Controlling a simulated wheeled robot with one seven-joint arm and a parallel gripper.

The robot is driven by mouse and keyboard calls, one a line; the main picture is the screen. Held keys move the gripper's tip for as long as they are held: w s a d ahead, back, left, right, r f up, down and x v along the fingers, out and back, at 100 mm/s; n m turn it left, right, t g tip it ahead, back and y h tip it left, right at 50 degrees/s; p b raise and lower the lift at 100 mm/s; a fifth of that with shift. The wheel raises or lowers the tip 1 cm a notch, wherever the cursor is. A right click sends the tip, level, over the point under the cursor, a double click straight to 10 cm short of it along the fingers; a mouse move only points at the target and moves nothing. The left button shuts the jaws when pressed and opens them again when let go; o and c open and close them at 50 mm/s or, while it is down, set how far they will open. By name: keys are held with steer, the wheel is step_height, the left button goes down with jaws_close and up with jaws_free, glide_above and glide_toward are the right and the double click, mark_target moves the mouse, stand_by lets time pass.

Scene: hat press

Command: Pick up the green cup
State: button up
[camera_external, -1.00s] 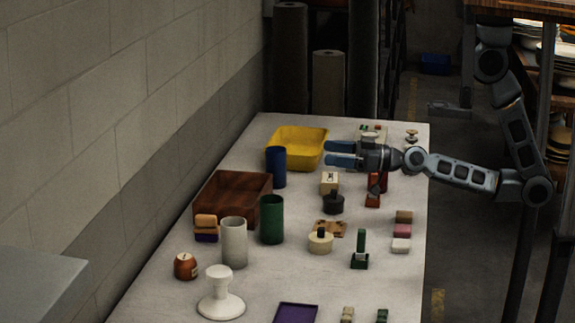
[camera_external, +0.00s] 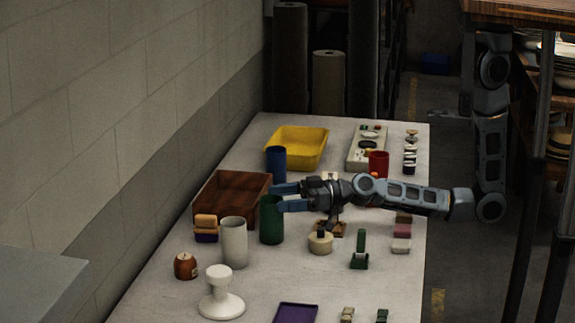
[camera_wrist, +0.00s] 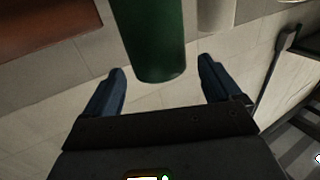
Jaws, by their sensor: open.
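In the wrist view the green cup (camera_wrist: 155,40) fills the top middle. The two fingers (camera_wrist: 162,88) are spread wide, to the left and right of the cup's near end. The gap between them is empty apart from the cup just ahead. I cannot tell whether a finger touches it.
A brown wooden box (camera_external: 212,207) is left of the cup, a blue cup (camera_external: 276,165) behind it, and a grey-white cup (camera_external: 234,243) in front. A yellow bin (camera_external: 310,143), a red cup (camera_external: 378,163), a cream stamp (camera_external: 320,242) and a white press-shaped piece (camera_external: 221,297) also stand on the table.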

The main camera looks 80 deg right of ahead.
mark_target(261, 202)
steer(key=shift+p+x, duration=0.65)
steer(key=shift+x, duration=1.9)
steer(key=shift+f, duration=0.15)
steer(key=shift+c, duration=0.4)
steer(key=c, duration=1.4)
